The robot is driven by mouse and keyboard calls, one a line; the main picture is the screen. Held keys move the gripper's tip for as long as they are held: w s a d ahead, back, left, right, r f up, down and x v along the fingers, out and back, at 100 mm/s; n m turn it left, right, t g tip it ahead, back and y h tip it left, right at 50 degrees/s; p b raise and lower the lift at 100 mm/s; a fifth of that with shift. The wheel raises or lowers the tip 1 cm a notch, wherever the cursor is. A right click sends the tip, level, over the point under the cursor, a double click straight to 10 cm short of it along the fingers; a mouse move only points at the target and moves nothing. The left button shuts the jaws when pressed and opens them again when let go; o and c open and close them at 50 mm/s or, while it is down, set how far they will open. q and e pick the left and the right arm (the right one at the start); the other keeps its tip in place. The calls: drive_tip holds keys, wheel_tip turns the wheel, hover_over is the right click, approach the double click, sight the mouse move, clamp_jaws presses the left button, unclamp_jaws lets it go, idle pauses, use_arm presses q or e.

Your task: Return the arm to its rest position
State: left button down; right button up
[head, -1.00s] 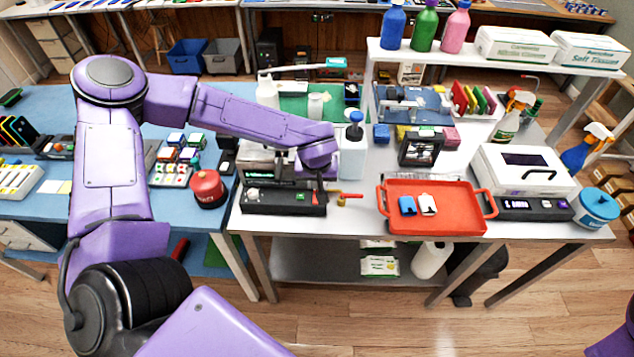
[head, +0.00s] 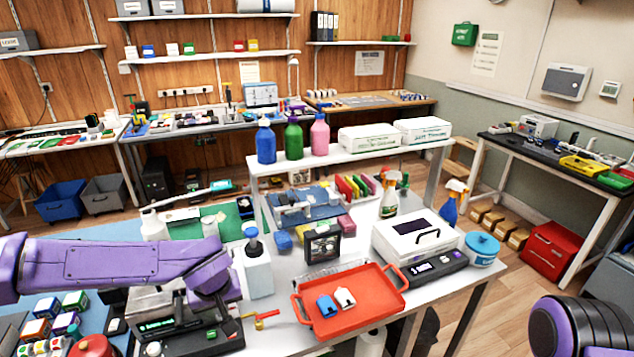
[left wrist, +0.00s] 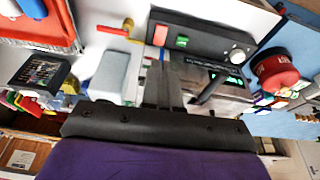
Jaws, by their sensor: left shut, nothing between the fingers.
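My left arm comes in from the left in the head view, purple with a dark wrist. My right gripper is out of view; only a black and purple part of my right arm shows at the lower right.
An orange tray (head: 385,312) with a blue and a white small item stands right of the gripper. A red and yellow handle (head: 262,318) sticks out beside the device. A red round button (head: 92,347) is at lower left. A white case (head: 415,240) stands farther right.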

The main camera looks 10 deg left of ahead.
use_arm(q)
drive_tip(key=s+f+n+t+y+b, duration=0.1)
drive_tip(key=s+f+n+t+b, duration=0.2)
drive_tip(key=f, duration=0.7)
drive_tip(key=s+f+n+y+b, duration=0.1)
drive_tip(key=s+f+n+b, duration=0.2)
drive_tip(key=f, duration=0.7)
drive_tip(key=s+a+f+m+g+b, duration=0.1)
drive_tip(key=s+f+m, duration=0.2)
drive_tip(key=s+f, duration=0.3)
drive_tip(key=s+f+m+g+b, duration=0.1)
drive_tip(key=s+f+m, duration=0.1)
drive_tip(key=s+f, duration=0.5)
drive_tip(key=s, duration=0.6)
drive_tip(key=shift+a+m+g+b, duration=0.3)
drive_tip(key=shift+a+m+b, duration=0.1)
drive_tip(key=shift+f, duration=0.1)
